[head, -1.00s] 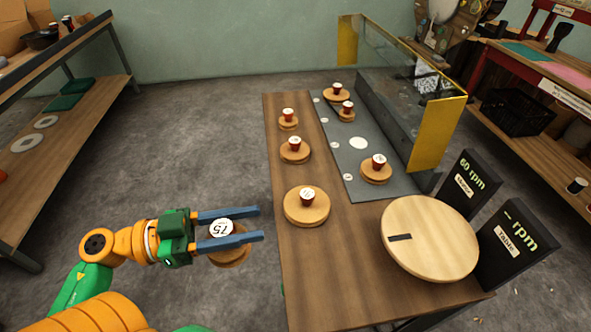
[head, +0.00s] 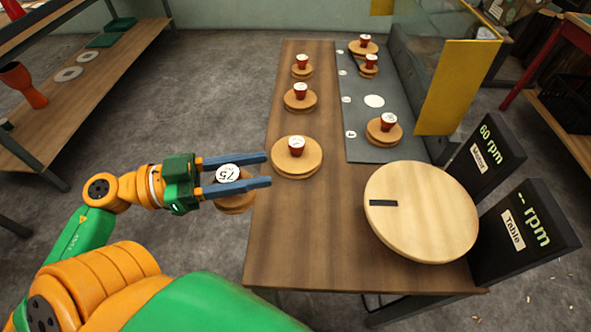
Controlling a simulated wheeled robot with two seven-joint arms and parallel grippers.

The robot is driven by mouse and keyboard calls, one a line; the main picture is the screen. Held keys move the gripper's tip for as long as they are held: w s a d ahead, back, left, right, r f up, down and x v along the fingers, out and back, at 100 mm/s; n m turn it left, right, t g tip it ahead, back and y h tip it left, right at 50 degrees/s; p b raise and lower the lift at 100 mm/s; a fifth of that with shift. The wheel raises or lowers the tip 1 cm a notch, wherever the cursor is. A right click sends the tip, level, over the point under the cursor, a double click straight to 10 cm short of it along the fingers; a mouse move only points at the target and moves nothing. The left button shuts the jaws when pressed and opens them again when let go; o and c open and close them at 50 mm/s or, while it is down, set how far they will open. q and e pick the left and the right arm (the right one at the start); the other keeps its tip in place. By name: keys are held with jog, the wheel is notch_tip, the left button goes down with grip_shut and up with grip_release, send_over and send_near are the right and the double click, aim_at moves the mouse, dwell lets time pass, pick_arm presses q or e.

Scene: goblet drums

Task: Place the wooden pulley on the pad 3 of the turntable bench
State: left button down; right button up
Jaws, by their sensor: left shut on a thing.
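My left gripper (head: 267,170) is shut on a wooden pulley (head: 235,204), a round disc with a white top label reading 75. The fingers lie either side of its hub and hide part of it. The pulley is held just left of the bench's left edge. The turntable bench (head: 330,240) has a grey mat (head: 368,150) with small white number marks, too small to read surely. A bare white round pad (head: 374,101) lies between pulleys on the mat. I cannot tell which pad is 3. My right gripper is not in view.
Three similar pulleys stand along the bench's left side, the nearest (head: 308,165) close to my fingertips. A pulley (head: 390,138) stands on the mat in front of the bare pad, others behind it. A turntable (head: 425,225), two rpm displays and a clear yellow-edged screen flank the right.

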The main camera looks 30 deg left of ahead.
pick_arm(q)
jog(key=w+d+f, duration=0.1)
jog(key=w+f, duration=0.1)
jog(key=w+d+f+b, duration=0.1)
jog(key=w+f, duration=0.1)
jog(key=w+d+f+b, duration=0.1)
jog(key=w+d+f, duration=0.1)
jog(key=shift+f, duration=0.2)
jog(key=f, duration=0.1)
jog(key=f+b, duration=0.2)
jog(key=shift+w+d+f, duration=0.15)
jog(key=shift+w+f, duration=0.1)
jog(key=shift+f, duration=0.15)
jog(key=shift+f, duration=0.1)
jog(key=shift+c, duration=2)
grip_release()
